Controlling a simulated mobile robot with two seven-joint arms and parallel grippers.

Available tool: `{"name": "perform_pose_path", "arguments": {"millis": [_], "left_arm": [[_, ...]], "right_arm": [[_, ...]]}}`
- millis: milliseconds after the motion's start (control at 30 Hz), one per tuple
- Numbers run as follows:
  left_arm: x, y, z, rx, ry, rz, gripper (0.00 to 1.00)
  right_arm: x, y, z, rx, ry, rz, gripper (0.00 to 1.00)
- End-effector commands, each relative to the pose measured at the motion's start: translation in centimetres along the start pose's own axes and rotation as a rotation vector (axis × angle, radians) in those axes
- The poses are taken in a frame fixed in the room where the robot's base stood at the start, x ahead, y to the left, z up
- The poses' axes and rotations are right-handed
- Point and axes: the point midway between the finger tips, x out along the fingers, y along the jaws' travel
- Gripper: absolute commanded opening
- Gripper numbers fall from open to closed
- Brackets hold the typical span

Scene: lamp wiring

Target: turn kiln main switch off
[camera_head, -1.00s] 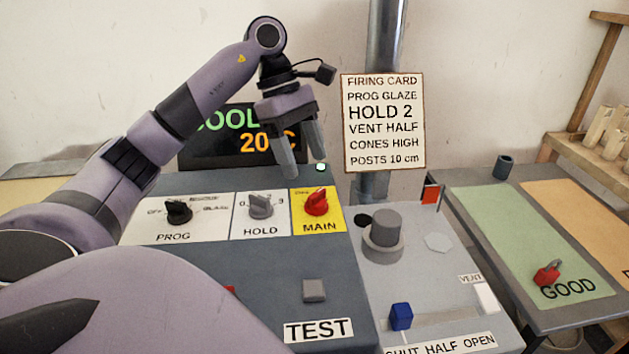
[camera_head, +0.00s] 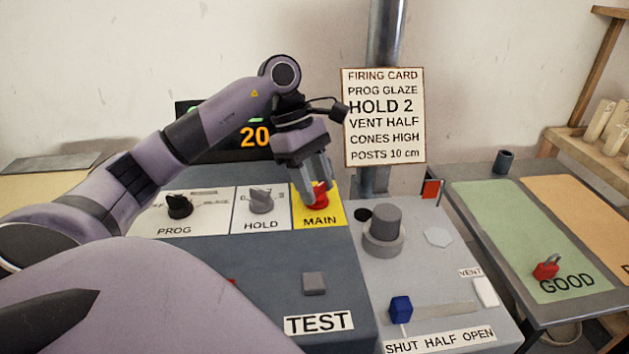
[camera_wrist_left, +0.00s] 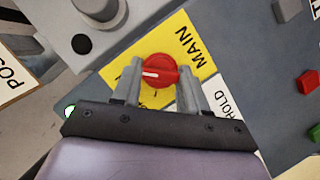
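The kiln main switch is a red rotary knob (camera_head: 320,196) on a yellow plate (camera_head: 333,212) marked MAIN, at the right end of the knob row. In the left wrist view the red knob (camera_wrist_left: 159,71) has a white pointer line. My left gripper (camera_head: 313,194) points down at the knob, and its fingers overlap the knob's upper part. My right gripper is not in view.
The HOLD knob (camera_head: 261,200) and PROG knob (camera_head: 180,206) sit to the left of MAIN. A grey cylinder (camera_head: 384,226) and a blue vent slider (camera_head: 401,309) are to the right. The firing card (camera_head: 384,118) hangs close behind.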

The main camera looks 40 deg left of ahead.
Motion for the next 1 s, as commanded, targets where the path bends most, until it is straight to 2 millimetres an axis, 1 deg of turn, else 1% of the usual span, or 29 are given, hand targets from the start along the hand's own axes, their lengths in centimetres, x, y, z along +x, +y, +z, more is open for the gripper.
{"name": "perform_pose_path", "arguments": {"millis": [267,467,667,1000], "left_arm": [[0.0,0.0,0.0,-0.008,0.001,0.003,0.13],[0.0,-0.1,-0.1,-0.064,0.002,0.026,0.13],[0.1,-0.2,-0.2,-0.186,0.003,0.077,0.13],[0.1,-0.4,-0.1,-0.477,0.002,0.2,0.13]], "right_arm": [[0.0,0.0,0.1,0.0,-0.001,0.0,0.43],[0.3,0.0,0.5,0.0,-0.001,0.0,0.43],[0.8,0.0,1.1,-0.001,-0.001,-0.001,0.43],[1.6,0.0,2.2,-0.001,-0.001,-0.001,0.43]]}}
